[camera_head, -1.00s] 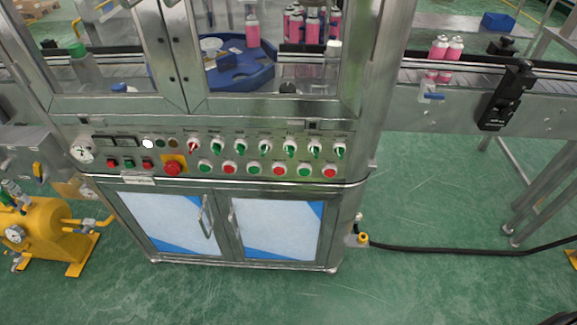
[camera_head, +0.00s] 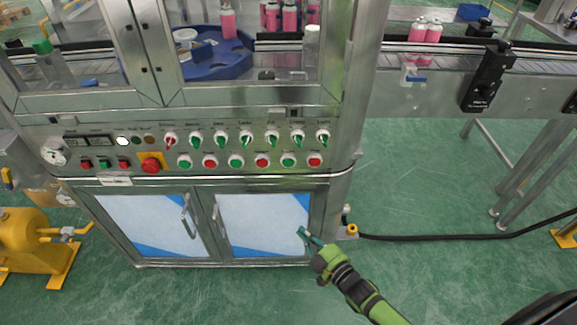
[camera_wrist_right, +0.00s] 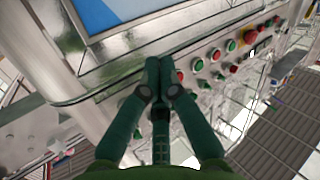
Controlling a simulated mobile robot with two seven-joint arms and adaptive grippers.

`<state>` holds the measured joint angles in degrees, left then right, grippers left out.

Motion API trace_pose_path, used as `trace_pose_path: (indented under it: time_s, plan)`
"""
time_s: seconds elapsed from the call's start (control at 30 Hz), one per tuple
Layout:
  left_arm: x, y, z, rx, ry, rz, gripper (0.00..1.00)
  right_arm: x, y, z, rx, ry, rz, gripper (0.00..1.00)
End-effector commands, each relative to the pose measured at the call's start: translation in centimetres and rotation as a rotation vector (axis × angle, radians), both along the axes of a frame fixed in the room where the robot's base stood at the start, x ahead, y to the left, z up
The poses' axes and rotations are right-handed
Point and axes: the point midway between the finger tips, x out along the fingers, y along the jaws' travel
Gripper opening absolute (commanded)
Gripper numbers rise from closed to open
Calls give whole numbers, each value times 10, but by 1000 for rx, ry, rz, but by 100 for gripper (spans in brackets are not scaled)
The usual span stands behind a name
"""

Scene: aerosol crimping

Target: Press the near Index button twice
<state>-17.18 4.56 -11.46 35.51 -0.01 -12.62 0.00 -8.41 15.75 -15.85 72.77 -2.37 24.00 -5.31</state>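The control panel (camera_head: 120,145) of the crimping machine faces me. A lower row of round buttons alternates green (camera_head: 184,161) and red (camera_head: 210,161), ending with a green one (camera_head: 288,161) and a red one (camera_head: 315,161) at the right. Their labels are too small to read, so I cannot tell which is Index. My right gripper (camera_head: 302,233) is below the panel, in front of the right cabinet door, touching no button. In the right wrist view its fingers (camera_wrist_right: 158,68) are together and empty, with a red button (camera_wrist_right: 179,75) beside the tips. My left gripper is not in view.
Above the buttons is a row of selector switches (camera_head: 221,138). A red emergency stop (camera_head: 151,165) sits to the left. The cabinet doors (camera_head: 262,222) have protruding handles. A conveyor (camera_head: 440,65) and black cable (camera_head: 430,237) are at the right; floor there is open.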

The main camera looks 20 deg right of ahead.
Motion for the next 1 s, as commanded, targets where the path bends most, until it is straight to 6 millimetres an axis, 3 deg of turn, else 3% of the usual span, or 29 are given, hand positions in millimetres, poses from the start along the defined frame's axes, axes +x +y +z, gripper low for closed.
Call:
trace_pose_path:
  time_s: [0.1, 0.2, 0.4, 0.57, 1.0]
  plan:
    - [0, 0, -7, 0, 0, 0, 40, 15, 11, 50, 11, -163, 54, 0]
    - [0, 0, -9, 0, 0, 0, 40, 20, 19, 85, 20, -274, 91, 0]
    - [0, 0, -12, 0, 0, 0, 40, 20, 29, 126, 32, -402, 137, 0]
    - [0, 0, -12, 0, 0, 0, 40, 20, 31, 134, 35, -427, 145, 0]
    - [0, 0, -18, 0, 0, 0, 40, 29, 28, 132, 33, -426, 144, 0]
